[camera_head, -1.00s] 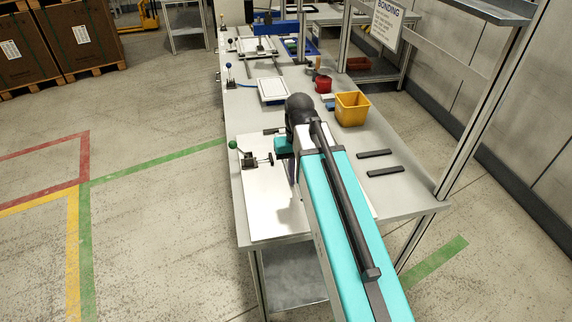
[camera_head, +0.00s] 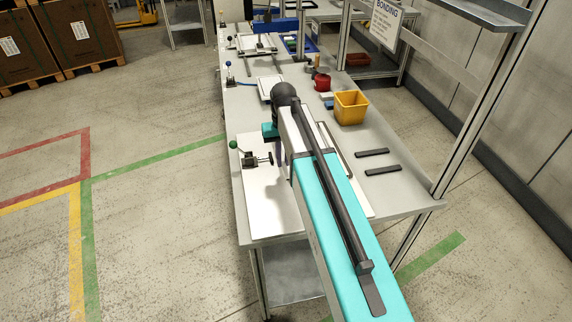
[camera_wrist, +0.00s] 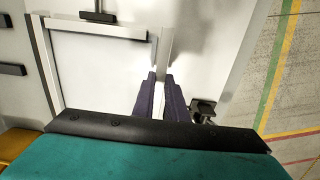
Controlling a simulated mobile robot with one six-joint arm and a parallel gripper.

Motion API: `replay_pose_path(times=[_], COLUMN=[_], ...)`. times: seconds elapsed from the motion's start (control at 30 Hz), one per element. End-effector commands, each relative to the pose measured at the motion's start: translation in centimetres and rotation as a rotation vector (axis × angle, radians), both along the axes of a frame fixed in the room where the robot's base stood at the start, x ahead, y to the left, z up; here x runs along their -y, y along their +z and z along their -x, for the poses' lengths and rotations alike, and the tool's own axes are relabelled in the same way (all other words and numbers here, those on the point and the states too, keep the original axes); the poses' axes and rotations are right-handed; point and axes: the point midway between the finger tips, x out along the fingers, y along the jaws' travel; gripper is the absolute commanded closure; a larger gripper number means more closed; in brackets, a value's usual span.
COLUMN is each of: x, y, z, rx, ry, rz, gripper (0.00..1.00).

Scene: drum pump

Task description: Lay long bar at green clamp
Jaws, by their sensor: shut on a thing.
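The green clamp has a green knob (camera_head: 233,145) and a dark metal body on the left edge of the white plate (camera_head: 262,205). Its dark end (camera_wrist: 203,108) shows right of my fingers in the wrist view. My gripper (camera_wrist: 160,92), with dark purple fingers, is shut on a pale grey long bar (camera_wrist: 164,48). The bar sticks out beyond the fingertips, over the plate's clamp side. Whether it touches the plate I cannot tell. In the head view my arm hides the bar and most of the gripper.
Two short dark bars (camera_head: 372,152) (camera_head: 383,170) lie on the bench at right. A yellow bin (camera_head: 350,107) and a red container (camera_head: 322,82) stand farther back.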

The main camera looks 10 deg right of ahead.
Motion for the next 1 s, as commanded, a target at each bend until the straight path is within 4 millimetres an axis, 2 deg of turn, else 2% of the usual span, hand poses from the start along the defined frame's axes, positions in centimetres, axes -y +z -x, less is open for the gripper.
replay_pose_path(times=[0.37, 0.8, 1.0], x=[-0.1, -0.1, -0.1], y=[-0.2, -3.2, -3.6], z=[0.0, 0.0, 0.0], rx=[0.000, 0.000, 0.000], ry=[0.000, 0.001, 0.001], rz=[0.000, 0.000, 0.000], gripper=[1.00, 1.00, 1.00])
